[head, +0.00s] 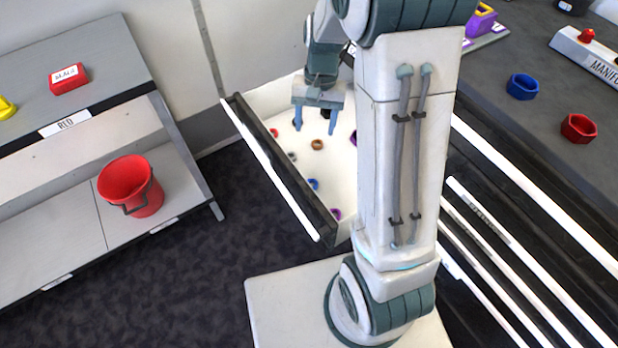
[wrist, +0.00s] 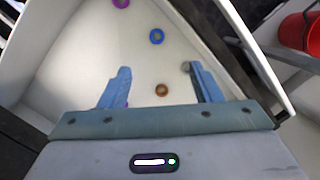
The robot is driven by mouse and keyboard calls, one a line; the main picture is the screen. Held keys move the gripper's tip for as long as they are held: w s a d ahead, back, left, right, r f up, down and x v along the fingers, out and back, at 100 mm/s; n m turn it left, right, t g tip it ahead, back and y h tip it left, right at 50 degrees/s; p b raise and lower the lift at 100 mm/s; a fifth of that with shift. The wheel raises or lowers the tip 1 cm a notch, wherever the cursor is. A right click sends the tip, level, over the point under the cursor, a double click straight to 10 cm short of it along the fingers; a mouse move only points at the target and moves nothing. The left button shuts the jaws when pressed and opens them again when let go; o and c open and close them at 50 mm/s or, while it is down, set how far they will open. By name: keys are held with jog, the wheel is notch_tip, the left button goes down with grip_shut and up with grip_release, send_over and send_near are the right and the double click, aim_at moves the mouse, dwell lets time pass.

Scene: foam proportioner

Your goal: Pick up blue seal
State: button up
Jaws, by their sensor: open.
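The blue seal (head: 313,184) is a small ring lying on the white floor of the open drawer (head: 262,165). In the wrist view the blue seal (wrist: 157,36) lies beyond my fingertips, roughly centred between them and apart from them. My gripper (head: 314,124) is open and empty above the drawer. In the wrist view my gripper (wrist: 160,70) has its two blue fingers spread wide. A brown ring (wrist: 162,90) lies on the drawer floor and appears between the fingers there.
A grey ring (head: 292,156) and a purple ring (head: 336,214) also lie in the drawer. The drawer's walls surround them. A shelf with a red bucket (head: 130,186) stands at left. Blue (head: 522,86) and red (head: 578,128) hollow pieces sit on the dark counter at right.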

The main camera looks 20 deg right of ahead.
jog(key=m+b, duration=0.1)
jog(key=b, duration=0.1)
send_near(312, 183)
jog(key=f, duration=0.2)
jog(key=w+f+g+b, duration=0.1)
jog(key=shift+a, duration=0.3)
jog(key=shift+s+b+x, duration=0.15)
jog(key=shift+b+x, duration=0.15)
jog(key=shift+x, duration=1.05)
jog(key=shift+s+b+x, duration=0.2)
jog(key=shift+b+x, duration=0.1)
jog(key=shift+x, duration=1)
jog(key=shift+d, duration=0.1)
jog(key=c, duration=1.1)
